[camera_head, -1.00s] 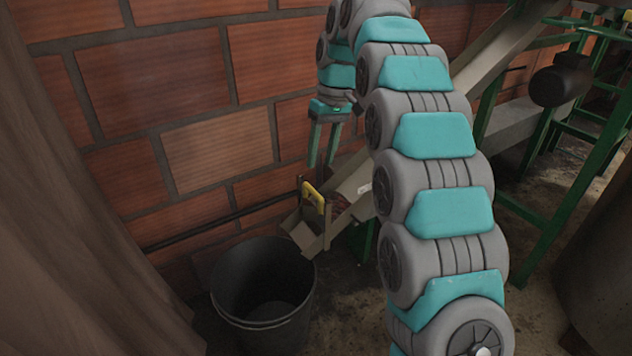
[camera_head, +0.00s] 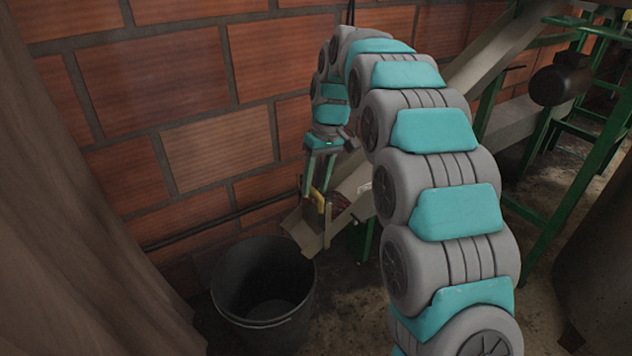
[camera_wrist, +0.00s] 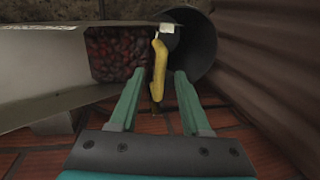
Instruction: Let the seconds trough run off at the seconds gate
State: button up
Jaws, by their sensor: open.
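The seconds trough (camera_head: 352,187) slopes down to the left along the brick wall. Dark red coffee cherries (camera_wrist: 117,52) lie in it, banked against the gate at its lower end. The gate has a yellow handle (camera_head: 320,202), which also shows in the wrist view (camera_wrist: 159,70). My gripper (camera_head: 318,190) points down over the gate. In the wrist view its two green fingers (camera_wrist: 158,75) are open, one on each side of the handle. I cannot tell whether either finger touches it. The gate plate is largely hidden by the handle and fingers.
A black bucket (camera_head: 225,290) stands on the floor below the trough's lip; it also shows in the wrist view (camera_wrist: 203,45). A dark pipe (camera_head: 190,232) runs along the brick wall. A brown post or drape fills the left side. Green framework (camera_head: 552,215) stands at right.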

grip_shut()
dwell(1.4)
